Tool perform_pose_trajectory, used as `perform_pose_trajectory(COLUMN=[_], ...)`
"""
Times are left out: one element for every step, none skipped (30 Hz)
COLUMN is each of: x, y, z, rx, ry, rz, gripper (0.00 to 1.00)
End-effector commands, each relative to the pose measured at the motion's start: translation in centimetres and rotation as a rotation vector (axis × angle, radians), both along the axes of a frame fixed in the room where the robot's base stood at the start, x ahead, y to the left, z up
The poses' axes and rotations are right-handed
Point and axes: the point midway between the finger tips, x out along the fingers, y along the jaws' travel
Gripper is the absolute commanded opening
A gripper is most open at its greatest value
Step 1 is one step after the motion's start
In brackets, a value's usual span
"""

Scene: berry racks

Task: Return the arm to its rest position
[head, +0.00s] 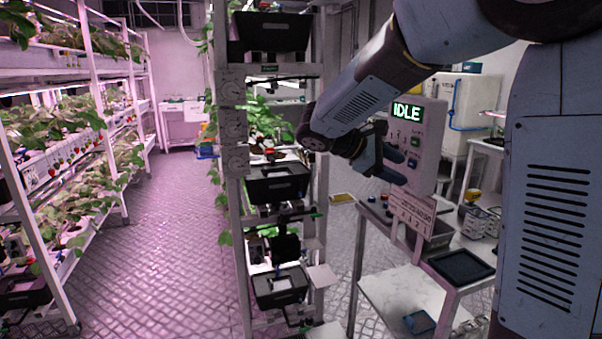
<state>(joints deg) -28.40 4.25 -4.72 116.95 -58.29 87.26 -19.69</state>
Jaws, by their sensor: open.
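My arm reaches in from the top right of the head view and bends down to the left. My gripper (398,166) points right at its end, with its two fingers apart and nothing seen between them. It hangs in front of a control panel (428,150) whose green screen reads IDLE. The gripper overlaps the panel's left part in the picture; I cannot tell whether they touch.
A rack (236,205) with black bins and plants stands left of my gripper. A bench (392,288) with a dark tray (461,266) is below right. Planted strawberry shelves (130,100) line the left wall. The aisle floor (165,235) is clear.

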Motion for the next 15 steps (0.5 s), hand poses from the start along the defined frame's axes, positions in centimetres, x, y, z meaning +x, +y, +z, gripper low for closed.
perform_pose_trajectory(x=[-1.4, -2.2, -3.2, -4.0, -4.7, -5.7, -6.4, -7.2, -8.2, -8.9, -9.6, -10.5, -11.2, -11.9, -12.8], y=[-1.1, -1.6, -2.2, -2.6, -2.9, -3.3, -3.6, -3.9, -4.2, -4.3, -4.5, -4.6, -4.7, -4.7, -4.8], z=[0.1, 0.0, -0.2, -0.3, -0.4, -0.6, -0.7, -0.8, -1.0, -1.1, -1.2, -1.4, -1.5, -1.6, -1.7], rx=[0.062, 0.097, 0.146, 0.181, 0.217, 0.264, 0.3, 0.336, 0.381, 0.417, 0.451, 0.497, 0.53, 0.564, 0.608], ry=[-0.023, -0.034, -0.054, -0.068, -0.082, -0.102, -0.118, -0.136, -0.157, -0.176, -0.194, -0.219, -0.238, -0.258, -0.286], rz=[-0.031, -0.047, -0.07, -0.088, -0.104, -0.128, -0.146, -0.163, -0.187, -0.206, -0.224, -0.247, -0.267, -0.285, -0.309], gripper=[0.58, 0.58, 0.58, 0.58, 0.58, 0.58, 0.58, 0.58, 0.58, 0.58, 0.58, 0.58, 0.58, 0.58, 0.58])
